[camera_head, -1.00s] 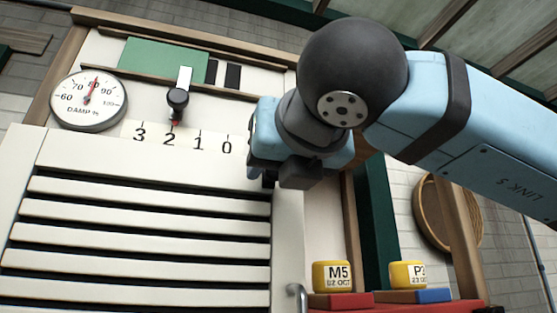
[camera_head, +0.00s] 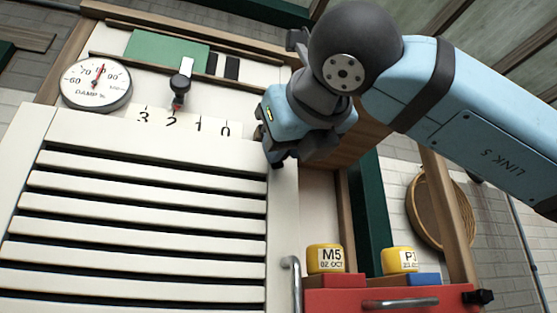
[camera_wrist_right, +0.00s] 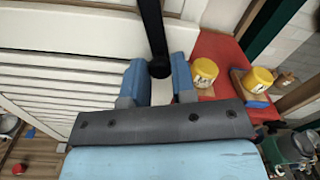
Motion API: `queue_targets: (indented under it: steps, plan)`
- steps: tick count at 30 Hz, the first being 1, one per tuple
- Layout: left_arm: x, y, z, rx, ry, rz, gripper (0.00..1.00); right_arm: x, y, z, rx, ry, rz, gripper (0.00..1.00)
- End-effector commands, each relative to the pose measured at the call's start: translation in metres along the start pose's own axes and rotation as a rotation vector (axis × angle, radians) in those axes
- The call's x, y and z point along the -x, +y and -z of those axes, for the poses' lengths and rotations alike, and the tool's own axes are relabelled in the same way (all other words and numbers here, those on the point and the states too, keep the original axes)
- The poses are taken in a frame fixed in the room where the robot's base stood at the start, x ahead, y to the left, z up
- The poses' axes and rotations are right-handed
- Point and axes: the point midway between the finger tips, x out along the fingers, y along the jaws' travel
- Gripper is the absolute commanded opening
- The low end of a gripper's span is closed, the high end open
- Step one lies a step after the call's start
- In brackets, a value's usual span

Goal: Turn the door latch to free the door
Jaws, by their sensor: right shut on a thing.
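The white slatted door (camera_head: 150,207) fills the lower left of the head view, and its slats also show in the wrist view (camera_wrist_right: 60,75). My right gripper (camera_head: 268,143) is at the door's upper right corner, seen from behind. In the wrist view its two blue fingers (camera_wrist_right: 159,80) are on either side of the round end of a black bar, the latch (camera_wrist_right: 152,28). The gripper is shut on this latch, which runs up from between the fingers. The latch is hidden behind the gripper in the head view. My left gripper is not in view.
A black-knobbed slider (camera_head: 180,84) and a damp dial (camera_head: 97,84) are above the door. A metal handle (camera_head: 292,282) is at its right edge.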

Motion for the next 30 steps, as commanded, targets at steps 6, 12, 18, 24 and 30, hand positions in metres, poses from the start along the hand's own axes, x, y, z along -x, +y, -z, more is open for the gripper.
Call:
queue_targets:
  steps: [6,12,18,24,30]
  plan:
    - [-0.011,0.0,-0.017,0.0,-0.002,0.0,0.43,0.0,-0.008,0.002,0.206,0.001,0.001,0.01]
    - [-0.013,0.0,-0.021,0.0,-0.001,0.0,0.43,0.0,-0.017,-0.002,0.396,0.001,0.001,0.01]
    - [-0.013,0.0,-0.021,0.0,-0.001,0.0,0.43,0.0,-0.026,-0.008,0.585,0.001,0.001,0.01]
    - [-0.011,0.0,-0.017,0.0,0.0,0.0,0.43,0.0,-0.033,-0.015,0.777,0.001,0.001,0.01]
    - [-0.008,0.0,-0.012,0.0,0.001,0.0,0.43,0.0,-0.038,-0.022,0.952,-0.001,0.002,0.01]
